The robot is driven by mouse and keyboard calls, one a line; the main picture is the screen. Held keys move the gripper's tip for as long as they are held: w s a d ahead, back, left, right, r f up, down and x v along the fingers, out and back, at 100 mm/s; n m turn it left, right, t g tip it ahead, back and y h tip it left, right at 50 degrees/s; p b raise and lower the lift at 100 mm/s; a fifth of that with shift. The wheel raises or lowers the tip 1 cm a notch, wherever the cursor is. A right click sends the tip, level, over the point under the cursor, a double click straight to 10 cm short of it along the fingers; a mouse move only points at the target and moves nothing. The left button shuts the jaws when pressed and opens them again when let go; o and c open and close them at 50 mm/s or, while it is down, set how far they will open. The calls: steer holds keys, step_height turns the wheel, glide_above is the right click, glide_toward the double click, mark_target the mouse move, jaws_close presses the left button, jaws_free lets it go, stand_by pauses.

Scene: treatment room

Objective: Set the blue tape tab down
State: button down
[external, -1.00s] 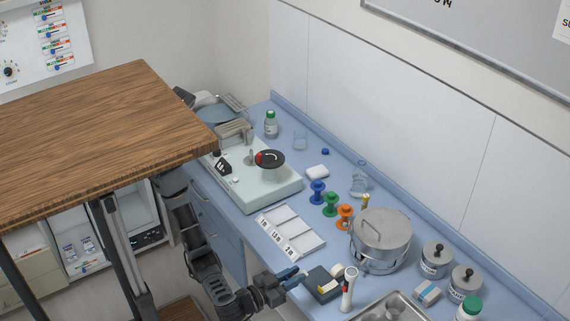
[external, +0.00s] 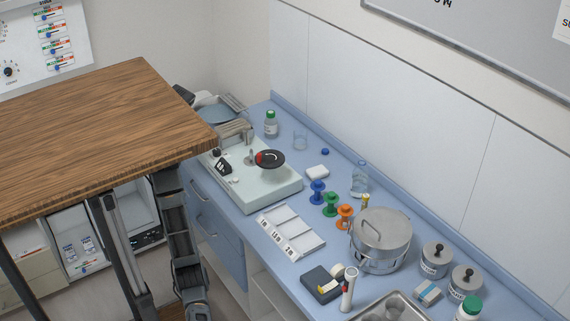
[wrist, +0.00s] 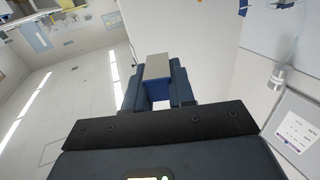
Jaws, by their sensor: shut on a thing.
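In the wrist view, my gripper (wrist: 158,88) is shut on a small piece with a pale grey-beige face (wrist: 157,66) and blue beneath it. It matches the blue tape tab (wrist: 160,90), though the dark blue fingers cover its sides. The piece is held clear of any surface, with walls and room behind it. My gripper is out of sight there.
On the blue counter stand a white three-section labelled tray (external: 307,243), a dark box with yellow on it (external: 320,284), a blue spool (external: 317,192), a green spool (external: 331,204), an orange spool (external: 344,216) and a steel drum (external: 381,240). A wooden tabletop (external: 100,135) overhangs the left.

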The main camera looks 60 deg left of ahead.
steer(key=s+d+f+m+g+h, duration=0.1)
steer(key=s+m+g, duration=0.1)
steer(key=s, duration=0.4)
steer(key=shift+s+d+g, duration=0.35)
steer(key=shift+g, duration=0.25)
steer(key=shift+w, duration=0.15)
steer(key=w+a+r+n+t+y, duration=0.25)
steer(key=w+a+n+t, duration=0.2)
steer(key=w, duration=0.55)
steer(key=w+a+r+n+t+y, duration=0.1)
steer(key=w+a+n+t+y, duration=0.2)
steer(key=w+a+t, duration=0.45)
steer(key=w+a+r+n+t+y, duration=0.2)
steer(key=w+a+n+y, duration=0.6)
steer(key=a, duration=1.1)
steer(key=w+y+b, duration=0.1)
steer(key=w+y, duration=0.3)
steer(key=w, duration=0.3)
steer(key=shift+w+r+t, duration=0.15)
steer(key=shift+w+t, duration=0.1)
steer(key=shift+t, duration=0.15)
